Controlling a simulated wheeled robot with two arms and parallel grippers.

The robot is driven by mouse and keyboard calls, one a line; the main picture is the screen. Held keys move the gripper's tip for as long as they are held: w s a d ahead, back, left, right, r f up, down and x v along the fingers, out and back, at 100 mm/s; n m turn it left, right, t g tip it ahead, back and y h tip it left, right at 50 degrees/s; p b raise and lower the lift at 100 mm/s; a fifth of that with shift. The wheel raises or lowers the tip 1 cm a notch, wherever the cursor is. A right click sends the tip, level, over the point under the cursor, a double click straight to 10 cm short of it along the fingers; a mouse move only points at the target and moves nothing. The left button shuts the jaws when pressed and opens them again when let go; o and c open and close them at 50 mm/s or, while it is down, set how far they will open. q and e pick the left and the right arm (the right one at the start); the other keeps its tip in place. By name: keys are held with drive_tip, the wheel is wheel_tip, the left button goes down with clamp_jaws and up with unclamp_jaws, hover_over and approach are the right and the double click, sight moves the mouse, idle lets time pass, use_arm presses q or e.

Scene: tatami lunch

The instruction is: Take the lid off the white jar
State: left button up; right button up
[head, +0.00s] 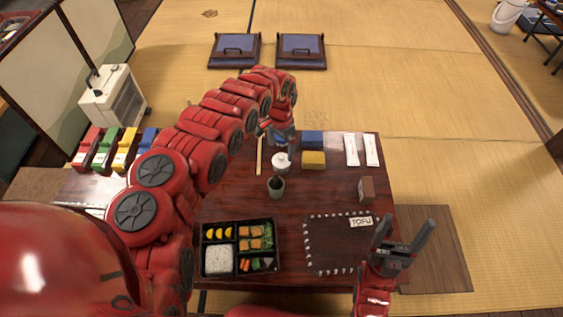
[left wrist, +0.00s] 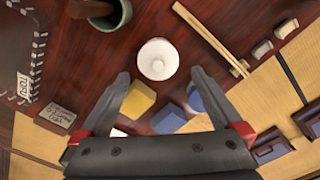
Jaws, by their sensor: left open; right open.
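The white jar (head: 280,163) stands upright on the dark wooden table, behind a green cup. In the left wrist view I look down on its round white lid (left wrist: 158,59), which has a small knob in the middle and appears to sit on the jar. My left gripper (left wrist: 160,76) is open and empty, with its fingertips to either side of the jar's near edge in that view, apart from it. My right gripper (head: 407,232) is open and empty over the table's right front corner, far from the jar.
The green cup (head: 276,186) stands close to the jar. A yellow block (head: 313,160) and a blue block (head: 312,139) lie to its right, chopsticks (head: 259,155) to its left.

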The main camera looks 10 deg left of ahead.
sight(281, 156)
use_arm(q)
wheel_tip(281, 156, down, 5)
drive_tip(key=shift+d+f+b, duration=0.1)
drive_tip(key=shift+b, duration=1.05)
drive_tip(key=shift+r, duration=0.2)
drive_tip(key=shift+c, duration=0.4)
drive_tip(key=c, duration=1)
